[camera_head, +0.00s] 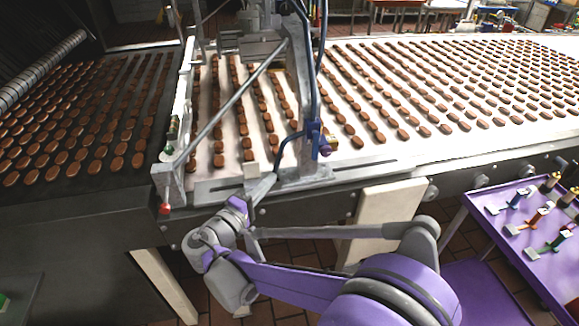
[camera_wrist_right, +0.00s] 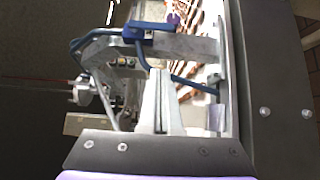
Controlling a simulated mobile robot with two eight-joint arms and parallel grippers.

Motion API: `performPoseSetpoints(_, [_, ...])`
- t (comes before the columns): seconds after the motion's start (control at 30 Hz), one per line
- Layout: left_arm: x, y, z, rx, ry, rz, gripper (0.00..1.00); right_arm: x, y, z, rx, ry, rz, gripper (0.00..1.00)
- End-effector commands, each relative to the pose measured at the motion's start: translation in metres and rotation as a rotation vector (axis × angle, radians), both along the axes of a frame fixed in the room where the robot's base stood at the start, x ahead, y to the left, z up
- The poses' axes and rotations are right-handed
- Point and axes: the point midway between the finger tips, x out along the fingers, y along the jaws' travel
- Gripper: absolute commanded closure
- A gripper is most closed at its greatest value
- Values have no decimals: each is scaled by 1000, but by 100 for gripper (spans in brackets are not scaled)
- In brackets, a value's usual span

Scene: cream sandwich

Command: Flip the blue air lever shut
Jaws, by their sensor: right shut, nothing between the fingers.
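The blue air lever (camera_head: 314,128) sits on a valve on the upright metal post at the belt's near edge. In the right wrist view a blue handle (camera_wrist_right: 150,28) lies roughly crosswise above a grey metal bracket. My right gripper (camera_head: 264,186) is shut and empty, low and to the left of the lever at the near rail. In the wrist view its closed fingertips (camera_wrist_right: 160,74) point toward the bracket, and a gap shows between them and the blue handle. Whether the lever is open or shut is unclear. My left gripper is not in view.
Rows of brown biscuits (camera_head: 370,100) cover the white belt and a dark belt at left. Blue hoses (camera_head: 290,145) hang around the post. A slanted metal rod (camera_head: 230,105) crosses left of it. A purple cart (camera_head: 530,262) with several coloured levers stands at right.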

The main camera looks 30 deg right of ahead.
Motion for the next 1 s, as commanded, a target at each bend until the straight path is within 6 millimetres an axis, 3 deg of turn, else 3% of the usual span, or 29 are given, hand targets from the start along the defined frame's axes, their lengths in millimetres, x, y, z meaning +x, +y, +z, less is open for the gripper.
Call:
performPoseSetpoints(0.5, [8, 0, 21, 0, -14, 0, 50, 51, -86, 2, 0, -1, -6, 100])
performPoseSetpoints(0.73, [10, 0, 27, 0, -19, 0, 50, 41, -114, 1, 1, -1, -4, 100])
performPoseSetpoints(1.0, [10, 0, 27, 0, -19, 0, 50, 40, -121, 0, 1, 1, -1, 100])
